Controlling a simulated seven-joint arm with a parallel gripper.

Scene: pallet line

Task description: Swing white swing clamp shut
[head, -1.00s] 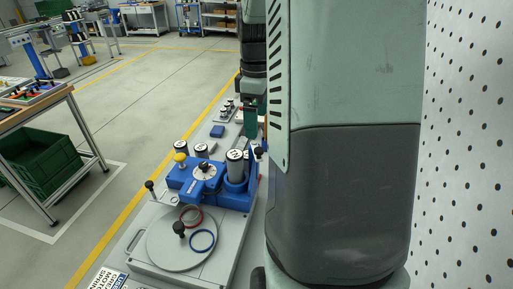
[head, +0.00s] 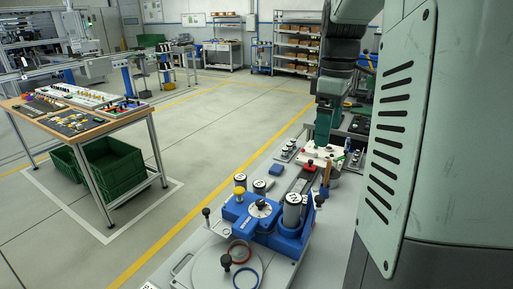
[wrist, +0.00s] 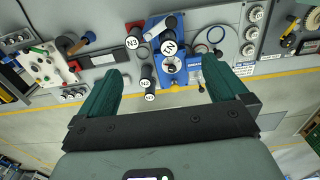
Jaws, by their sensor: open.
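A white plate-like fixture (head: 316,152) with red parts lies on the bench beyond the blue fixture in the head view. In the wrist view it is the white block (wrist: 45,68) at the far left, with a red knob and dark round parts. I cannot tell for sure which part of it is the swing clamp, or its angle. My gripper (wrist: 162,72) is open and empty, its two green fingers wide apart. In the head view my gripper (head: 323,125) hangs pointing down near the white fixture, partly hiding it. I cannot see any contact.
A blue fixture (head: 244,209) with dark, white-topped cylinders (head: 293,210) stands on the bench near a grey disc (head: 212,272) with red and blue rings. A wooden-handled part (wrist: 68,43) stands beside the white fixture. Floor is clear on the left, up to a table with green crates (head: 112,168).

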